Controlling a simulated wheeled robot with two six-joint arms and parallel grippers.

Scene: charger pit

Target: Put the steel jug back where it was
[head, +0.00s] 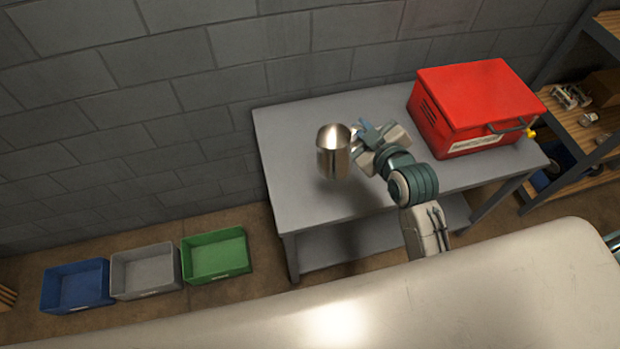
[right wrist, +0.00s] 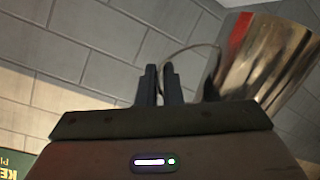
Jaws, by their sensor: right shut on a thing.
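The steel jug (head: 333,155) is a shiny cylinder, upright in the head view, over the left part of the grey table (head: 290,200). My right gripper (head: 358,138) is at the jug's right side, shut on it. In the right wrist view the fingers (right wrist: 159,84) are close together around the jug's thin handle, and the jug (right wrist: 262,62) is at the upper right. The jug appears to be held above the tabletop; the exact gap is hard to tell. My left gripper is not in view.
A red metal box (head: 475,100) stands on the table's right part. Blue (head: 76,308), grey (head: 146,292) and green (head: 216,278) bins sit on the floor at left. A shelf rack (head: 575,125) is at right. The block wall (head: 200,90) is behind. The table's left end is clear.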

